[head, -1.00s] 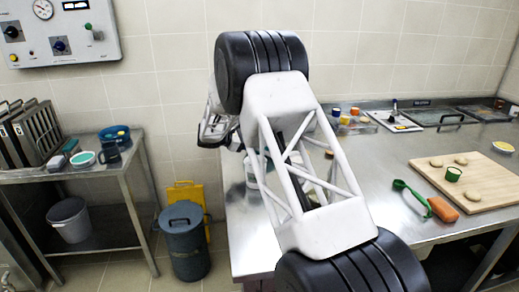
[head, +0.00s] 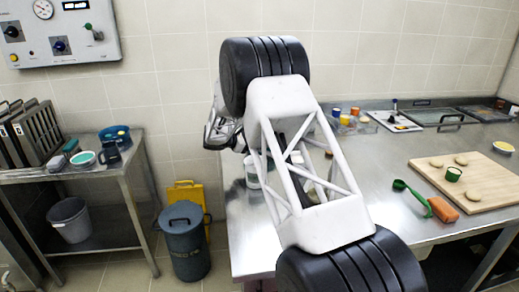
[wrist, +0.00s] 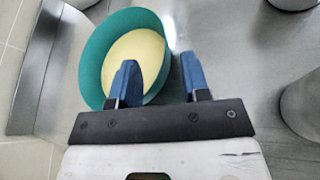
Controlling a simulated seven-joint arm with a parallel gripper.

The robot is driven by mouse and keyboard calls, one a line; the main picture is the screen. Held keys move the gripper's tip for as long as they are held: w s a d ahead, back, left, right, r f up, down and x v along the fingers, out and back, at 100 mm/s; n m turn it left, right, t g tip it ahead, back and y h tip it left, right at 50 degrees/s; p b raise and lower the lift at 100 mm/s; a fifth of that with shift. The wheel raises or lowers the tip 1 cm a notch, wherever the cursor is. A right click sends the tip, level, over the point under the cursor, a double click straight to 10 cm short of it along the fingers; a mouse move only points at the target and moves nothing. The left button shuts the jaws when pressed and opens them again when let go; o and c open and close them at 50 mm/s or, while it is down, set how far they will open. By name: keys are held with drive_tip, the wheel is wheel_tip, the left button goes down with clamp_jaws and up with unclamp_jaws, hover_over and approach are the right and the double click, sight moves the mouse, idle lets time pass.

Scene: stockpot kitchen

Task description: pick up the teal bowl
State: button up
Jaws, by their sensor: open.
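The teal bowl (wrist: 96,62), with a pale yellow inside bottom, stands on a metal surface at the upper left of the wrist view. My gripper (wrist: 159,66) is open, with two blue fingers. The left finger overlaps the bowl's inside in the picture, and the right finger is outside its right side. The bowl's right wall shows between the fingers. I cannot tell how far the fingertips are above or below the rim. In the head view my arm hides the fingers, and I cannot make out the bowl there.
Grey rounded objects stand at the right edge (wrist: 303,103) and top right of the wrist view. A side table stands left.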

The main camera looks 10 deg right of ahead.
drive_tip(key=shift+d, duration=0.1)
drive_tip(key=shift+x, duration=2.5)
drive_tip(key=shift+f, duration=0.1)
drive_tip(key=shift+c, duration=0.2)
clamp_jaws()
